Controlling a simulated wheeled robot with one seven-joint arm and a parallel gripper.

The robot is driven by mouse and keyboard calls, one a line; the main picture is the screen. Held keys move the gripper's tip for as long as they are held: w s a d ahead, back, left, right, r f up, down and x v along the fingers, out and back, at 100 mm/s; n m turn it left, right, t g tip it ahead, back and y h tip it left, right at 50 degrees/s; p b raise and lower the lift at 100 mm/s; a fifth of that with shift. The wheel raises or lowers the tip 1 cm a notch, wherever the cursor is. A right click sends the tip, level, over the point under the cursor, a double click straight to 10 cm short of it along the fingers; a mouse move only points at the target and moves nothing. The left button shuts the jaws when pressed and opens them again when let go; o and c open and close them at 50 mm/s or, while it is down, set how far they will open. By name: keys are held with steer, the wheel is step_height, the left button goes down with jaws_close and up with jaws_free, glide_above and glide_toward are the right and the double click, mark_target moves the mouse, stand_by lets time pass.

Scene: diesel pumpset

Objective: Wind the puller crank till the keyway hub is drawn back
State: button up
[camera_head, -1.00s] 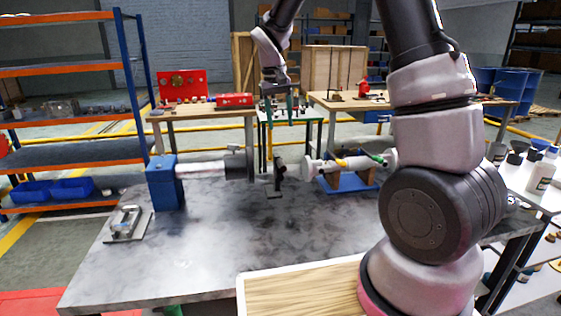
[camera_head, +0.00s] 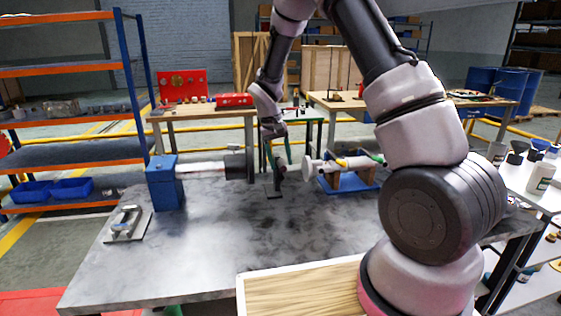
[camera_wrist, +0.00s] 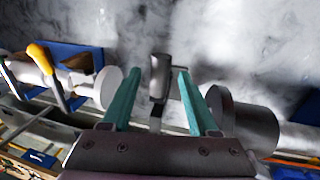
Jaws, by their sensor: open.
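A dark upright crank-like handle (camera_head: 280,170) stands on a small dark base plate in the middle of the bench. My gripper (camera_head: 277,160) is over it, pointing down, with its green fingers apart. In the wrist view the dark rounded grip (camera_wrist: 160,75) shows between the open fingertips (camera_wrist: 158,71), with a gap on both sides. A dark round hub-like disc (camera_head: 236,166) sits on the shaft from the blue block; the wrist view shows it on the right (camera_wrist: 224,108). The keyway itself cannot be made out.
A pale flanged shaft (camera_head: 322,167) on a blue stand (camera_head: 345,184) is close on the other side. The blue block (camera_head: 164,184) is at left. A clamp-like metal piece (camera_head: 127,222) lies at the bench's left edge. The front bench top (camera_head: 210,250) is clear.

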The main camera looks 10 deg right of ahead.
steer(key=shift+f, duration=0.2)
steer(key=shift+c, duration=0.3)
jaws_close()
stand_by(1.1)
